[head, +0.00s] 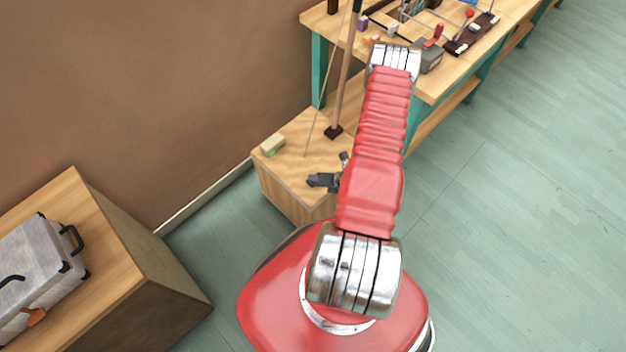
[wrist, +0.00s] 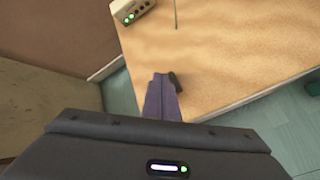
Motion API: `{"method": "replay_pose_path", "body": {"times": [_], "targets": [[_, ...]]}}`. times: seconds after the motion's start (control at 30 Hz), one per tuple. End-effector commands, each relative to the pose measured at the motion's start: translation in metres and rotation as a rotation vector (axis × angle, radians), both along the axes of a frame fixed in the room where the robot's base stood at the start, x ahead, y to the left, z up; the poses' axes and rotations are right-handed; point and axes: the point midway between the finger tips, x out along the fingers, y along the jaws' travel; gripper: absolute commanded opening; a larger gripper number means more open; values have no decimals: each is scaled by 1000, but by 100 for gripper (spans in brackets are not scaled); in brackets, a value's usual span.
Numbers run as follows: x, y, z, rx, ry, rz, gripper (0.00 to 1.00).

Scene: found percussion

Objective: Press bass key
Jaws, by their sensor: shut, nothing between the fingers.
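I cannot make out a key marked as the bass key. A wooden box (head: 292,170) stands low against the wall and carries a pole (head: 343,80) on a dark foot, with a thin string beside it. A small cream unit (head: 273,145) sits on its top at the left edge. In the wrist view the unit (wrist: 133,9) shows lit green spots and dark round knobs or buttons. My gripper (head: 318,181) is shut and empty over the box's front part, apart from the unit. In the wrist view its fingers (wrist: 163,98) point toward the box top (wrist: 215,50).
A workbench (head: 440,85) with green legs stands behind, holding a wire rack, a dark strip with coloured knobs and small blocks. A metal toolbox (head: 35,270) rests on a wooden block (head: 150,260) at left. The floor (head: 520,220) at right is clear.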

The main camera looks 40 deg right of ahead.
Motion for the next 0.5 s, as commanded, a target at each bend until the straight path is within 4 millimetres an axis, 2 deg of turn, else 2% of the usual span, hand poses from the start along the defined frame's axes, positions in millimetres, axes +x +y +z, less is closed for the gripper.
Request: {"method": "replay_pose_path", "body": {"times": [0.23, 0.5], "targets": [[0, 0, 10, 0, 0, 0, 0], [0, 0, 12, 0, 0, 0, 0]]}}
